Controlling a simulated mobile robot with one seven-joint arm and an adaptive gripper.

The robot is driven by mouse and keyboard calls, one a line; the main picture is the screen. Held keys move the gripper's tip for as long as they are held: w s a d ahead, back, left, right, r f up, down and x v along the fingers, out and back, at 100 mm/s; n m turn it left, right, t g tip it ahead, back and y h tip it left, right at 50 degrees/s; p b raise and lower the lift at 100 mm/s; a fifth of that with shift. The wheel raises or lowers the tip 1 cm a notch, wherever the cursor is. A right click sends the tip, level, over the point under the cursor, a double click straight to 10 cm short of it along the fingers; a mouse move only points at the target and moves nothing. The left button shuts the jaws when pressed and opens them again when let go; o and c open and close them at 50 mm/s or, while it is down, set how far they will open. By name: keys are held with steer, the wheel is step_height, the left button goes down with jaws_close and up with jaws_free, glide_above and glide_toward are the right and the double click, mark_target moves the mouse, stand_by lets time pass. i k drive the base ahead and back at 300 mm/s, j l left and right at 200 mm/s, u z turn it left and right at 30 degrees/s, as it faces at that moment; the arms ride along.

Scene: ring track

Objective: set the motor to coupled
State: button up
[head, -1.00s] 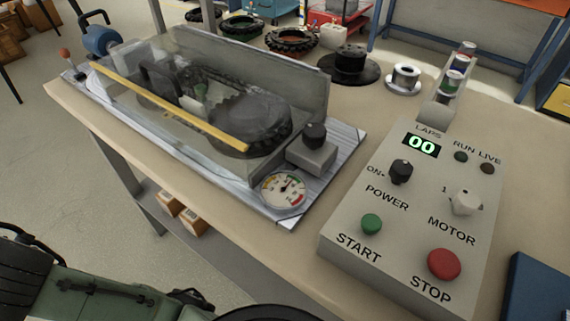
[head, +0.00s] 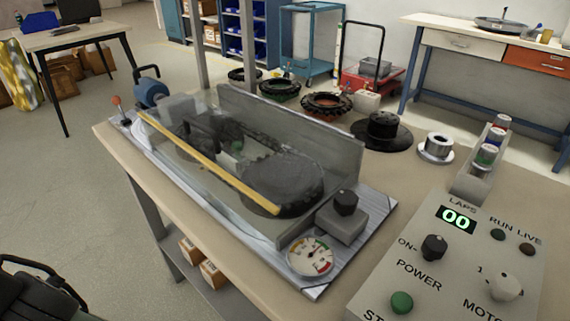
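A blue motor (head: 153,93) sits at the far left end of the ring track machine (head: 372,215). Beside it a short lever with an orange-red ball (head: 116,101) stands up, leaning slightly. Whether the motor is coupled cannot be told from here. On the grey control box (head: 452,262), the white MOTOR knob (head: 503,287) is at the lower right, with a "1" printed at its upper left; its setting is unclear. The black POWER knob (head: 433,247) is beside it. The LAPS display (head: 457,219) reads 00. My gripper is not in view.
A clear cover with a yellow bar (head: 205,162) encloses the track's dark wheel. A round gauge (head: 310,256) and a black knob (head: 345,203) sit at the near end. A black spool (head: 382,132) and a silver spool (head: 436,147) stand behind.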

mark_target(147, 90)
steer(key=i+j, duration=0.15)
steer(key=j, duration=0.35)
steer(key=i+j, duration=0.2)
steer(key=j, duration=0.3)
steer(key=i+j, duration=0.15)
steer(key=j, duration=0.35)
steer(key=i+j, duration=0.15)
steer(key=j, duration=0.35)
steer(key=i+j+u, duration=0.1)
steer(key=j, duration=0.4)
steer(key=i+j, duration=0.25)
steer(key=j, duration=0.2)
steer(key=i+j, duration=0.2)
steer(key=j, duration=0.3)
steer(key=i+j, duration=0.15)
steer(key=j, duration=0.35)
